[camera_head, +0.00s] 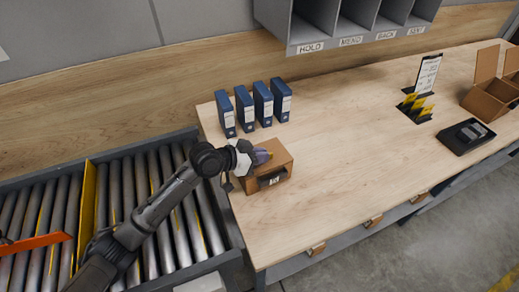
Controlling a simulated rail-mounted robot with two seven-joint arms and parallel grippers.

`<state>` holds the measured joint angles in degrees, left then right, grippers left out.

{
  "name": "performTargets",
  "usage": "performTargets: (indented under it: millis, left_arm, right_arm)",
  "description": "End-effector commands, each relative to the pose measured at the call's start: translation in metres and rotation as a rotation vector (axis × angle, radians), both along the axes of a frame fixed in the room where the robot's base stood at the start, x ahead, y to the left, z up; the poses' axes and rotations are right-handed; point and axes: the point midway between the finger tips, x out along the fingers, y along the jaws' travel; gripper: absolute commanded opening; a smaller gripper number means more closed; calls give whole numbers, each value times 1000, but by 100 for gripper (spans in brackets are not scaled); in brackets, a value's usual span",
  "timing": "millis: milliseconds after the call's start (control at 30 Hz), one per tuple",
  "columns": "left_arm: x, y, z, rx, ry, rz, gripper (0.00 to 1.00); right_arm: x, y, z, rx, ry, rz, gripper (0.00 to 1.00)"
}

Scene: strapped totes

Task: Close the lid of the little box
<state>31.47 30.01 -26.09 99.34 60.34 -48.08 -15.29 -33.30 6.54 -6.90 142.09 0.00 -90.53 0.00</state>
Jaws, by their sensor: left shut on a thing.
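A small brown box (283,162) stands near the left end of the wooden table, with a dark patch and a small white tag on its front. My left gripper (263,156) reaches in from the left and is shut at the top of this box. Its purple-grey fingertips are against the box, and they and the wrist hide part of its top and left side. I cannot make out the lid's edge or its angle. My right gripper is not in view.
Several blue binders (264,104) stand behind the box. A roller conveyor (150,195) lies left of the table. At the right are a black tray (466,137), yellow cards (416,106) and an open brown carton (486,103). Grey pigeonholes (345,30) hang above. The table's middle is clear.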

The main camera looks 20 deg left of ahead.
Motion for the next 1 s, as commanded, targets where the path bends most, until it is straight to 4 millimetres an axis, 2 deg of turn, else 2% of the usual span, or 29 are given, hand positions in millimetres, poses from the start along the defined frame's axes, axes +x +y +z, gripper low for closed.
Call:
performTargets:
  millis: [700,733,1000]
  left_arm:
    - [-1,-1,-5,48,-44,1,0]
    - [-1,-1,-6,48,-44,1,9]
    - [-1,-1,-5,48,-44,1,33]
  right_arm:
    - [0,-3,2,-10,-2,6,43]
    - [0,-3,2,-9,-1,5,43]
    - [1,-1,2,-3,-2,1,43]
